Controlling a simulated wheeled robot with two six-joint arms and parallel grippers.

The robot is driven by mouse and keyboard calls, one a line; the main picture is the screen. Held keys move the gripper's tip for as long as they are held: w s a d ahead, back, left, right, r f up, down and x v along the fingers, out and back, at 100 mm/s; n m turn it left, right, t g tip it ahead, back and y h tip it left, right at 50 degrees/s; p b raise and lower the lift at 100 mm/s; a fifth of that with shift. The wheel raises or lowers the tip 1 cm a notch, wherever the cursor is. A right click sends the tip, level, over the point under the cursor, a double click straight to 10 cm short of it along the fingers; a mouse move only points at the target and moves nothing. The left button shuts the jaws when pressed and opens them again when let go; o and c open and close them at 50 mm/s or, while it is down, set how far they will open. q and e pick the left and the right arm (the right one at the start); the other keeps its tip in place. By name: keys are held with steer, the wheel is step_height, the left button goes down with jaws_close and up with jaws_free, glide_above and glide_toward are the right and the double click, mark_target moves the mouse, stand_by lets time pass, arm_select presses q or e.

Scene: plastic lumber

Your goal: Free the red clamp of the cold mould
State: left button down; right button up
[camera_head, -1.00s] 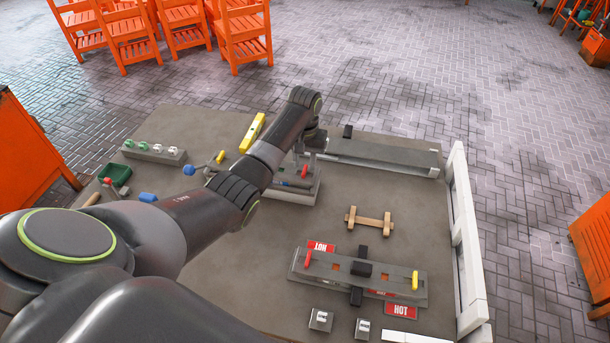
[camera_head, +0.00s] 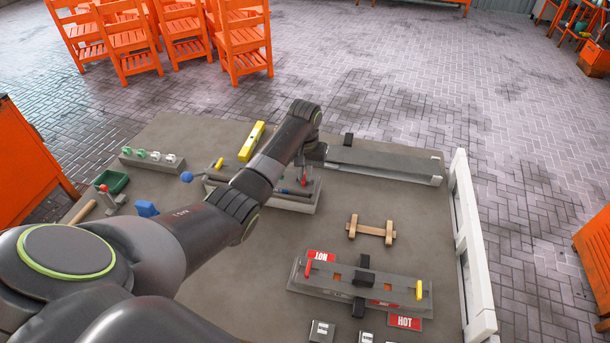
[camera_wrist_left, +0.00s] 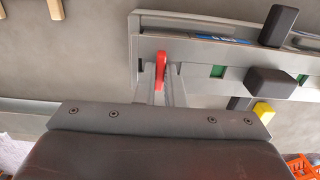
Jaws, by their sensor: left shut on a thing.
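The cold mould (camera_head: 290,206) is a long grey mould at the back middle of the table, partly hidden by my left arm. Its red clamp (camera_head: 306,182) stands near its right end in the head view, and a yellow clamp (camera_head: 219,163) is near its left end. In the left wrist view the red clamp (camera_wrist_left: 161,64) is between the two fingers of my left gripper (camera_wrist_left: 162,82), which is shut on it. The clamp still lies over the mould's edge (camera_wrist_left: 205,44). The yellow clamp also shows in the wrist view (camera_wrist_left: 263,112). My right gripper is not in view.
A second mould (camera_head: 340,282) with HOT labels lies at the front right. A wooden piece (camera_head: 371,229) lies behind it. A long grey profile (camera_head: 380,163) lies at the back right. A white rail (camera_head: 470,235) edges the right side. A green tray (camera_head: 113,181) is at the left.

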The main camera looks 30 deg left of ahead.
arm_select(q)
steer(key=shift+r+n+p, duration=0.15)
steer(key=shift+n+p, duration=0.25)
steer(key=shift+p, duration=0.1)
steer(key=shift+n+p, duration=1.45)
steer(key=shift+n, duration=0.05)
steer(key=shift+n+p, duration=0.3)
steer(key=shift+n, duration=0.2)
steer(key=shift+f, duration=0.2)
